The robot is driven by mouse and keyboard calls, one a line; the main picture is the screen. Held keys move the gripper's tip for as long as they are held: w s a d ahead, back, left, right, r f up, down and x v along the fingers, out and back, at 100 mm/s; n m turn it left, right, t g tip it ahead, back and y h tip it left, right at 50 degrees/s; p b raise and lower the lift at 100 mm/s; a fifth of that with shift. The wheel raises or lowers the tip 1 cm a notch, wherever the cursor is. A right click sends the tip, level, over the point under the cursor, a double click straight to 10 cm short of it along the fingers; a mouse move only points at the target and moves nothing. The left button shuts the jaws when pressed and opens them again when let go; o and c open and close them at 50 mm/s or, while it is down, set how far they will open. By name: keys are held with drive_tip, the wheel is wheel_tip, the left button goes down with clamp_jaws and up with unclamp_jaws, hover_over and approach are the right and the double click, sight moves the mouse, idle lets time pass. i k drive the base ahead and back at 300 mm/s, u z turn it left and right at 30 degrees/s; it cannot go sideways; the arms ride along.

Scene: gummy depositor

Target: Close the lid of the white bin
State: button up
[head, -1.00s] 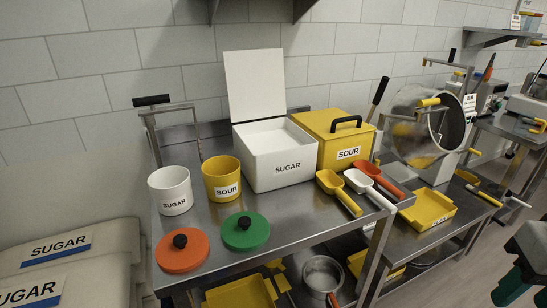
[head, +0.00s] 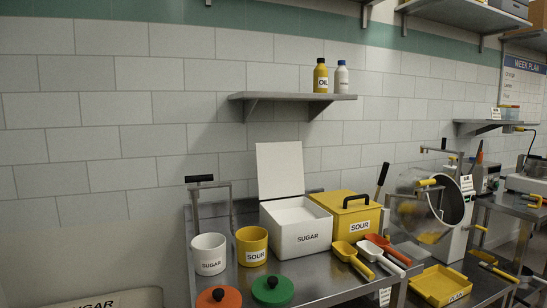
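The white bin (head: 302,240), labelled SUGAR, stands on the steel table in the head view. Its white lid (head: 280,170) stands open, upright along the back edge, close to the wall. The bin's inside looks white and is partly visible. My gripper does not show in the head view now.
A yellow SOUR bin (head: 358,222) with a black handle stands against the bin's right side. White (head: 209,254) and yellow (head: 252,246) cups stand left of it. Orange (head: 219,298) and green (head: 273,290) lids lie in front; scoops (head: 352,255) lie right. A wall shelf (head: 300,97) hangs above.

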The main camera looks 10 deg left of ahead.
sight(279, 171)
drive_tip(key=u, duration=0.1)
drive_tip(key=k, duration=0.45)
drive_tip(key=z, duration=1.1)
drive_tip(key=i, duration=1.65)
drive_tip(key=u, duration=0.65)
drive_tip(key=i, duration=0.75)
drive_tip(key=u, duration=0.8)
